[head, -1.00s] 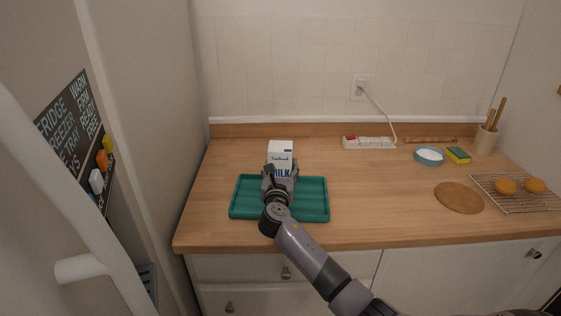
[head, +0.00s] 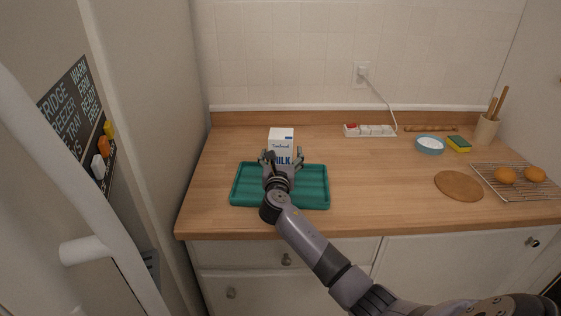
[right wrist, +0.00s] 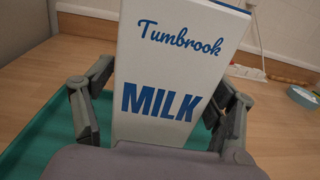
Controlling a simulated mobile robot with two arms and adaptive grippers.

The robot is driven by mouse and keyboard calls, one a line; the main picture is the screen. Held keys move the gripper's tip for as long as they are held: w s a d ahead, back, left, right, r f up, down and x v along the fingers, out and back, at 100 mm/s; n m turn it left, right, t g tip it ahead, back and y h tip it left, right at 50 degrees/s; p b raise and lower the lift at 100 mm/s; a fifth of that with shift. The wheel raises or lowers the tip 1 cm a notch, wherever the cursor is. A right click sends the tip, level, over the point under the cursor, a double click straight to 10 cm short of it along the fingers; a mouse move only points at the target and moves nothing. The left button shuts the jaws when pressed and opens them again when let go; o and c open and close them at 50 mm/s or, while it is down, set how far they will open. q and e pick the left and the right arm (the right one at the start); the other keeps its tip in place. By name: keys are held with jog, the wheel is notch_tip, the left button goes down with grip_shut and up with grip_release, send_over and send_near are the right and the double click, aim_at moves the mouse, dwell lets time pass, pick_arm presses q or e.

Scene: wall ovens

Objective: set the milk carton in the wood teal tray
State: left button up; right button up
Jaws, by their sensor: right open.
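The milk carton (head: 281,138) is white with blue lettering and looks upright at the far part of the teal tray (head: 312,196). Its base is hidden behind my right gripper (head: 281,160), so I cannot see what it rests on. In the right wrist view the carton (right wrist: 170,75) fills the middle, with "Tumbrook" and "MILK" facing me. My right gripper is open, with one finger on each side of the carton and small gaps visible. Teal tray (right wrist: 42,140) shows at the left of that view. My left gripper is not in view.
The wooden counter (head: 375,190) is clear right of the tray. Farther right are a round board (head: 459,186), a wire rack with oranges (head: 505,175), a blue bowl (head: 430,146) and a sponge (head: 458,143). A power strip (head: 370,131) lies at the back. The fridge stands left.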

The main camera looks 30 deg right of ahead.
jog(key=v, duration=1.2)
jog(key=shift+b, duration=0.35)
